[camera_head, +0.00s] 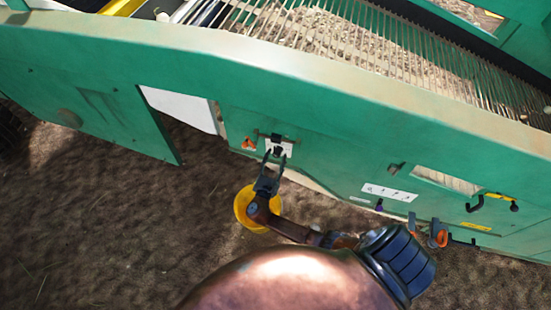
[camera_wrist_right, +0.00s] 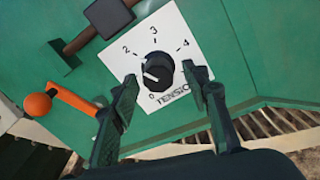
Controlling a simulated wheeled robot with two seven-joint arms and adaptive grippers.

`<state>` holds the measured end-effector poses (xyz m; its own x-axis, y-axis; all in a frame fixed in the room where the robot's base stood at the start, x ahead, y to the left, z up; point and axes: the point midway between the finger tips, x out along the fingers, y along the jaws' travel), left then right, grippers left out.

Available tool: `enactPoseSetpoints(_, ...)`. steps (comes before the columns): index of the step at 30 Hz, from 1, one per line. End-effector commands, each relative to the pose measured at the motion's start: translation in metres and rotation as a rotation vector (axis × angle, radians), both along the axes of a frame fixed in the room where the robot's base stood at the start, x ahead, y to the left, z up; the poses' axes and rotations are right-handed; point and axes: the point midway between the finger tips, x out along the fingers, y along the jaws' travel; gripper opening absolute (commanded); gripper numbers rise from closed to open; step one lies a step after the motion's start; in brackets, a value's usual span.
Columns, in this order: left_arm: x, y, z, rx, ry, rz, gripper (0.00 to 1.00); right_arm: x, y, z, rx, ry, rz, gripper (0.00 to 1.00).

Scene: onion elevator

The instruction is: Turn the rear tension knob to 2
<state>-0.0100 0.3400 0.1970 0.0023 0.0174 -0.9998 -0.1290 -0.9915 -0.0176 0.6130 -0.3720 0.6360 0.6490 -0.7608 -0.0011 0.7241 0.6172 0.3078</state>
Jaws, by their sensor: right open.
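The tension knob (camera_wrist_right: 158,68) is black and round, on a white dial plate (camera_wrist_right: 181,36) marked with numbers and "TENSION". Its white pointer mark points to the left, between 0 and 2. In the head view, the dial plate (camera_head: 286,146) sits on the green machine side, with the knob partly hidden. My right gripper (camera_head: 276,156) is in front of it. In the right wrist view, my right gripper (camera_wrist_right: 163,76) is open, with one fingertip on each side of the knob's lower part. I cannot tell whether they touch it. My left gripper is not in view.
An orange-ended lever (camera_wrist_right: 37,104) is left of the dial, and a dark bar with a block (camera_wrist_right: 108,16) is above it. In the head view, a yellow disc (camera_head: 241,206) lies behind my right wrist. More levers (camera_head: 438,234) are along the machine at right.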

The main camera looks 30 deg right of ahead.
Motion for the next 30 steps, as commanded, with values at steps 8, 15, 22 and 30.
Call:
enactPoseSetpoints(8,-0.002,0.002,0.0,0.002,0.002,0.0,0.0,-0.009,0.013,0.0,0.003,-0.001,0.003,0.43)
enactPoseSetpoints(15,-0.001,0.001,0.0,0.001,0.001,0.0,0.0,-0.042,0.049,-0.001,0.004,0.001,0.001,0.43)
enactPoseSetpoints(22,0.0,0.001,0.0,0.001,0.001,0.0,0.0,-0.068,0.079,-0.001,0.002,0.001,0.0,0.43)
enactPoseSetpoints(30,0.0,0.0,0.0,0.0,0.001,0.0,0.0,-0.079,0.092,0.0,-0.001,-0.001,0.0,0.43)
